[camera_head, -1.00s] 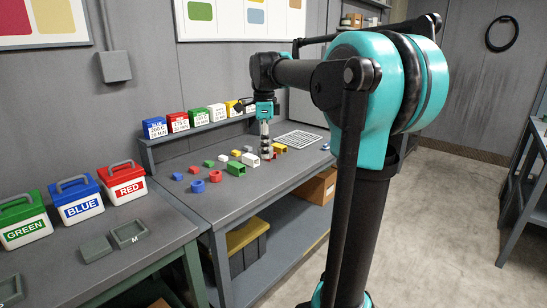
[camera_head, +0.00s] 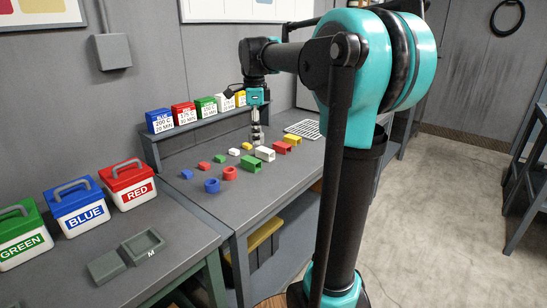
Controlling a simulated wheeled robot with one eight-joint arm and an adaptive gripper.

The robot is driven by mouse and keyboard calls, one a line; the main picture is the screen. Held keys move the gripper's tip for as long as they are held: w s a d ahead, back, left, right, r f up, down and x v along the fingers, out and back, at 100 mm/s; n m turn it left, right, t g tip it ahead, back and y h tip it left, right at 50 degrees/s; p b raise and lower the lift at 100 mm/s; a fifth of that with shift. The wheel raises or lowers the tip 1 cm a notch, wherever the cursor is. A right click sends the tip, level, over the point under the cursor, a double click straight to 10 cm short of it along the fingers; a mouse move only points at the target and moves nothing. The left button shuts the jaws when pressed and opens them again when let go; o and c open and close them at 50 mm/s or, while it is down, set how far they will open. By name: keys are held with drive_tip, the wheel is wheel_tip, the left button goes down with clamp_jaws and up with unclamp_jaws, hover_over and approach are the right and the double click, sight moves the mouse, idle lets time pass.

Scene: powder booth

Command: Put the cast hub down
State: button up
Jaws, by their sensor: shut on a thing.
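My gripper (camera_head: 256,141) points down over the far part of the grey workbench (camera_head: 272,193), behind the white and green square tubes. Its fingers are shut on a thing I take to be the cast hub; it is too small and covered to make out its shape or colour. I cannot tell whether it touches the bench top. A blue ring-shaped part (camera_head: 212,186) and a red ring-shaped part (camera_head: 229,174) lie on the bench, nearer the camera than my gripper.
Close to my gripper are a white square tube (camera_head: 265,153), a green one (camera_head: 252,163), a red one (camera_head: 281,147) and a small yellow block (camera_head: 247,146). A white grid rack (camera_head: 303,129) lies behind right. Labelled boxes (camera_head: 183,115) line the shelf. The bench's front right is bare.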

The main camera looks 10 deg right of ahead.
sight(258, 191)
wheel_tip(258, 191, down, 19)
drive_tip(key=shift+f, duration=0.2)
idle(0.3)
drive_tip(key=shift+f, duration=0.1)
drive_tip(key=o, duration=1.3)
drive_tip(key=shift+o, duration=0.2)
wheel_tip(258, 191, up, 12)
